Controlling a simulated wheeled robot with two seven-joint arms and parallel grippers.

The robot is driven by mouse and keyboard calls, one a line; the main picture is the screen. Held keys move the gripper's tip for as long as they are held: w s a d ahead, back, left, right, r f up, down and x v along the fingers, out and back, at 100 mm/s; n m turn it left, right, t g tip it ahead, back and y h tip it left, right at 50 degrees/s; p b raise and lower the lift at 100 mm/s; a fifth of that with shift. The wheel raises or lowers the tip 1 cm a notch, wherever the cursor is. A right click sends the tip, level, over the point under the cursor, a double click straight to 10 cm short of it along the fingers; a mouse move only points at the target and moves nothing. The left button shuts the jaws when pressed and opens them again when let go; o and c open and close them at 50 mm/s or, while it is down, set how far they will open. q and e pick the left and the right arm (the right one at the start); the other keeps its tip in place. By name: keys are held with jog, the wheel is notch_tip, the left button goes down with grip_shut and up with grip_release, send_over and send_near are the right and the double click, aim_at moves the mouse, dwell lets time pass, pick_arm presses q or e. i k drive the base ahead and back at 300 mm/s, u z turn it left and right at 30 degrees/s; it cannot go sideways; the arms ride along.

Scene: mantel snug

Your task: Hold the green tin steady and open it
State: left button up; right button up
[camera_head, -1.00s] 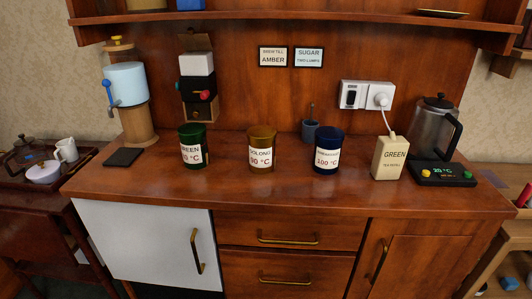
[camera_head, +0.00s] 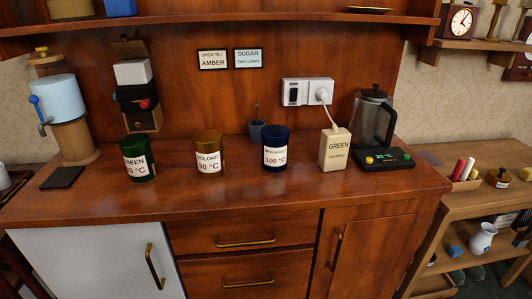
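The green tin (camera_head: 138,159) stands upright on the sideboard top at the left, with a white label reading GREEN and a temperature in °C. An amber tin labelled OOLONG (camera_head: 209,154) and a dark blue tin labelled 100 °C (camera_head: 275,149) stand to its right in a row. Whether the green tin has a lid on is hard to tell from here. Neither of my grippers is in view.
A blue-and-wood device (camera_head: 62,120) and a dark flat pad (camera_head: 63,177) are at the left. The sideboard's front strip (camera_head: 230,190) is clear. A side table (camera_head: 487,160) stands at the right.

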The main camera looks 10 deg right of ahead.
aim_at(141, 165)
jog(key=z, duration=1.7)
jog(key=k, duration=1.15)
jog(key=u, duration=1.7)
jog(key=i, duration=0.5)
